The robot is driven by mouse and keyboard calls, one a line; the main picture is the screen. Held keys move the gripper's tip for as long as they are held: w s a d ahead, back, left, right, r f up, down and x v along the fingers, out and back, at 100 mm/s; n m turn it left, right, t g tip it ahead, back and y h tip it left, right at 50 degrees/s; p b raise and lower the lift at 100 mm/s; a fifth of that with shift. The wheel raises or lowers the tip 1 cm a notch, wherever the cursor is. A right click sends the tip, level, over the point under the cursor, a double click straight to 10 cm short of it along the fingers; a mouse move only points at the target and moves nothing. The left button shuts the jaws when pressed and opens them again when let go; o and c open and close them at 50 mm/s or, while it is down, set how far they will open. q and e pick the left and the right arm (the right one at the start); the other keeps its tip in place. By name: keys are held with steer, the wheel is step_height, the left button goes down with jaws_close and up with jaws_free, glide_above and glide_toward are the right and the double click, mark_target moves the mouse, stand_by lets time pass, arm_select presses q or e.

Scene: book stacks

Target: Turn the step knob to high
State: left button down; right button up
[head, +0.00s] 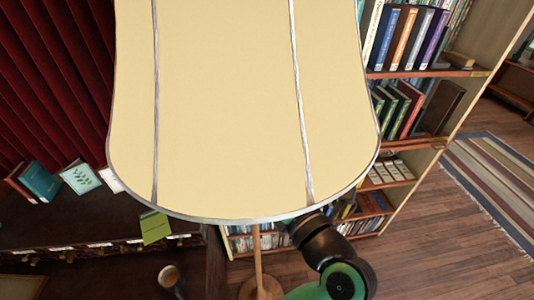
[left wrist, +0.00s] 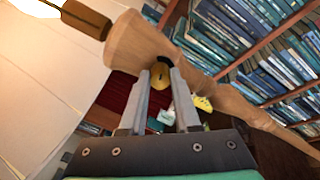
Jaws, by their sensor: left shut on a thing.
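A floor lamp with a large cream shade (head: 230,110) fills the middle of the head view. Its wooden pole (head: 258,255) shows below the shade. In the left wrist view the pole (left wrist: 140,45) runs diagonally, with a brown socket and bright bulb at the upper left. The brass-coloured step knob (left wrist: 158,82) sits between the fingers of my left gripper (left wrist: 162,78), just under the pole. The gripper is shut on it. The knob's setting cannot be read. The head view shows no gripper; the shade hides the knob there. My right gripper is in neither view.
A bookshelf (head: 415,145) full of books stands behind the lamp to the right. A dark desk or cabinet (head: 110,222) with several upright books is at the left, with a mug (head: 169,277) at its lower right. A striped rug (head: 495,185) lies on the open floor.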

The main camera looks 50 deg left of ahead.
arm_select(q)
steer(key=n+p, duration=1.1)
steer(key=n, duration=0.4)
steer(key=n+p, duration=1.2)
steer(key=n, duration=0.4)
steer(key=shift+s+n+h, duration=0.2)
steer(key=shift+n+h, duration=0.1)
stand_by(0.5)
stand_by(0.3)
steer(key=c, duration=0.6)
jaws_free()
